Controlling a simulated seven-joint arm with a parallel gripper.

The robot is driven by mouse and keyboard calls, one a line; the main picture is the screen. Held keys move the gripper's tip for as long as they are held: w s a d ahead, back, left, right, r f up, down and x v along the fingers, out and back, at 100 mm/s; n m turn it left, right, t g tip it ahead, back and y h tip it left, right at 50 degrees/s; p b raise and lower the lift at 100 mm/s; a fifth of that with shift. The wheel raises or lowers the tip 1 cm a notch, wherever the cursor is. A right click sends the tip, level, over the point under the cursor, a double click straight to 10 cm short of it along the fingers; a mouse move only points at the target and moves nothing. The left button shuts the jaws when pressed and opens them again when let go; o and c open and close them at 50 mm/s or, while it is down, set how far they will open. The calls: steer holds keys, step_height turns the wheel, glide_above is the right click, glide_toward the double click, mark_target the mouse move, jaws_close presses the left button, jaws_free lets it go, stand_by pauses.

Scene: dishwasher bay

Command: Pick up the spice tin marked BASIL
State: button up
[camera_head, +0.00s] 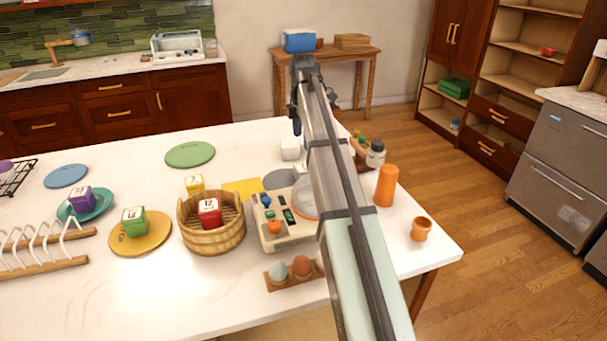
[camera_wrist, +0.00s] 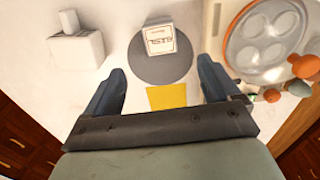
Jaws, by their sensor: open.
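The spice tin (camera_wrist: 158,37) is a pale box with dark lettering that appears upside down and reads like BASIL. In the wrist view it stands on the far part of a grey round mat (camera_wrist: 160,68), beyond my fingertips and roughly centred between them. My gripper (camera_wrist: 161,76) is open and empty, and the tin is not between its fingers. In the head view my gripper (camera_head: 297,118) is above the table's far side. The grey mat (camera_head: 277,180) shows there beside my arm, but I cannot make out the tin, which my arm probably hides.
A yellow square (camera_wrist: 166,97) lies beside the mat. A white block-shaped item (camera_wrist: 76,44) stands to the left, and a round pan with wells (camera_wrist: 265,40) to the right. In the head view, a wooden tub (camera_head: 212,237) and an orange cylinder (camera_head: 386,185) stand nearby.

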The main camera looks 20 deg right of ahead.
mark_target(304, 167)
step_height(304, 167, down, 12)
steer(key=shift+d+f, duration=0.1)
steer(key=c, duration=1.1)
stand_by(0.4)
